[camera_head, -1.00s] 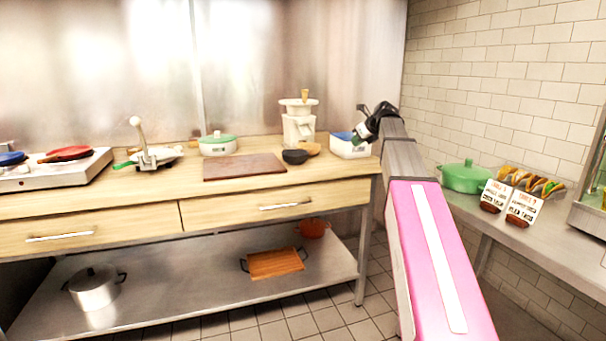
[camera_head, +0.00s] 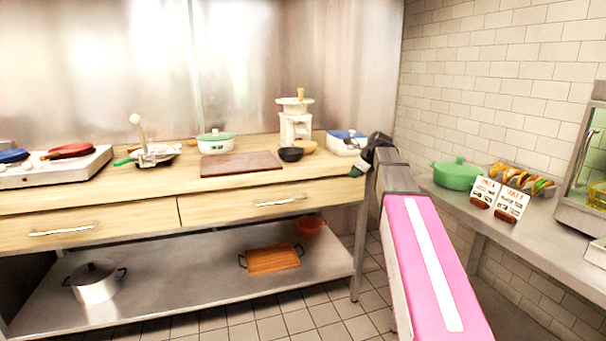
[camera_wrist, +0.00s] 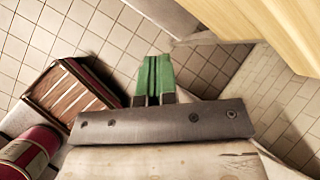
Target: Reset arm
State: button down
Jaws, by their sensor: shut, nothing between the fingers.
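My arm reaches forward in the head view, its pink section at the lower right. In the wrist view the two green fingers (camera_wrist: 153,75) lie together, shut, with nothing held. Tiled floor shows beyond them, and the fingertips touch nothing there.
A white container with a blue lid (camera_head: 347,142) stands on the counter close behind my gripper. A green pot (camera_head: 457,174) and label cards stand on the right-hand steel counter (camera_head: 455,205). The wrist view shows a slatted brown crate (camera_wrist: 72,95) and a red cylinder (camera_wrist: 27,152).

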jog(key=s+a+f+n+g+h, duration=0.1)
jog(key=s+f+n+g+h, duration=0.3)
jog(key=s+f+n, duration=1.9)
jog(key=s+f+g, duration=0.1)
jog(key=s+f, duration=0.6)
jog(key=f, duration=0.4)
jog(key=shift+s+a+g+h, duration=0.3)
jog(key=shift+s+g, duration=0.05)
jog(key=shift+g, duration=0.05)
